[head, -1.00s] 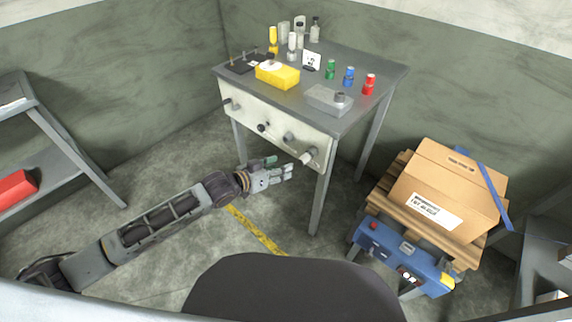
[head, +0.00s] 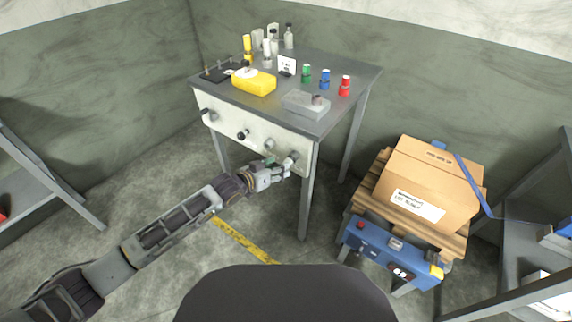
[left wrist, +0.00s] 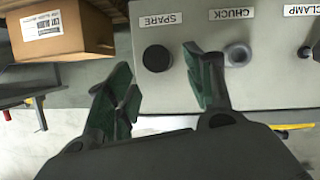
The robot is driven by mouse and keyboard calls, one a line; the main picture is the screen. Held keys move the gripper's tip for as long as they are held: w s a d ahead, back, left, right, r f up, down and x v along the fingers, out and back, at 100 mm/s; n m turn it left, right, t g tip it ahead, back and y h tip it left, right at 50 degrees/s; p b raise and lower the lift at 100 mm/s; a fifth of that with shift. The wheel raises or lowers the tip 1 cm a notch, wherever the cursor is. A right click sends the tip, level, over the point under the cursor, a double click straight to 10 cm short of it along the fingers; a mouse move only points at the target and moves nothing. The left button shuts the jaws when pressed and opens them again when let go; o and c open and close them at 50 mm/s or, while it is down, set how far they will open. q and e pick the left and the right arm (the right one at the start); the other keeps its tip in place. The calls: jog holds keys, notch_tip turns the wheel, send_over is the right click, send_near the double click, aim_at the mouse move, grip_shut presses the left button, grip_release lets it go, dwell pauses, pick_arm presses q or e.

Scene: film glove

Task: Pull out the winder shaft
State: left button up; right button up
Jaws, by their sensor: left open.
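The pale front panel (head: 225,122) of the grey table carries a row of round fittings. My left gripper (head: 280,168) is close to that end in the head view. In the left wrist view its green-padded fingers (left wrist: 160,66) are apart and empty. Between them shows a dark round fitting (left wrist: 157,58) under a SPARE label. A grey ringed fitting (left wrist: 237,54) under a CHUCK label is right of the fingers. Contact cannot be seen. My right gripper is out of view.
A cardboard box (head: 432,180) on a pallet and a blue unit (head: 390,257) stand at the right. Shelves flank both sides. Floor left of the table is clear.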

pick_arm(q)
jog(key=x, duration=0.4)
jog(key=shift+w+d+f+b, duration=0.25)
jog(key=shift+w+d+b, duration=0.1)
jog(key=shift+w+d, duration=0.1)
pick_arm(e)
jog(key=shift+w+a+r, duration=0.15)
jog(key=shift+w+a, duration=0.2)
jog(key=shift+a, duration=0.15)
pick_arm(q)
jog(key=c, duration=1.1)
jog(key=shift+c, duration=0.2)
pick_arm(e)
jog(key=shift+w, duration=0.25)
